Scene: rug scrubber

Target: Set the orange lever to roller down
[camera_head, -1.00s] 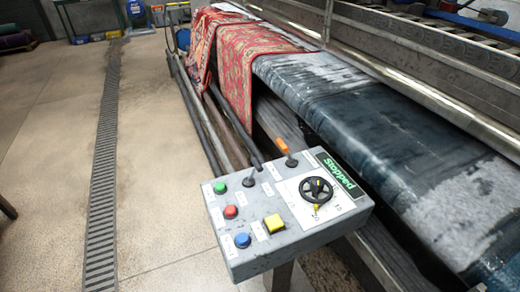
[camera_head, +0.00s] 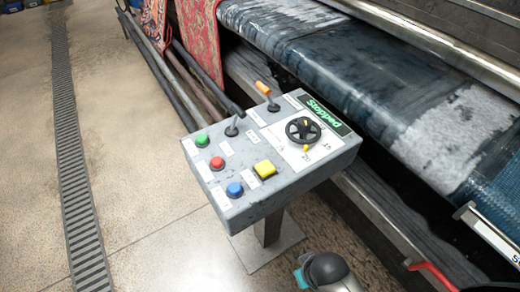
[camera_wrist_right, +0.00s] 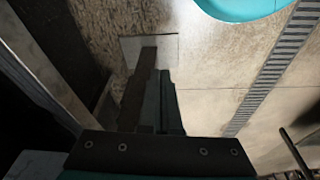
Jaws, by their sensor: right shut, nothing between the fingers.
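The orange lever (camera_head: 263,88) stands at the back of the grey control box (camera_head: 242,205) in the head view. Its orange grip leans toward the upper left, away from its dark base. Its label is too small to read. My right arm shows only as a dark and teal link at the bottom of the head view; its gripper is out of that view. In the right wrist view my right gripper (camera_wrist_right: 168,105) is shut and empty, apart from the lever, with floor beyond it. My left gripper is in neither view.
The box's post and base plate stand below. The big roller (camera_head: 370,75) lies behind; open floor lies left.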

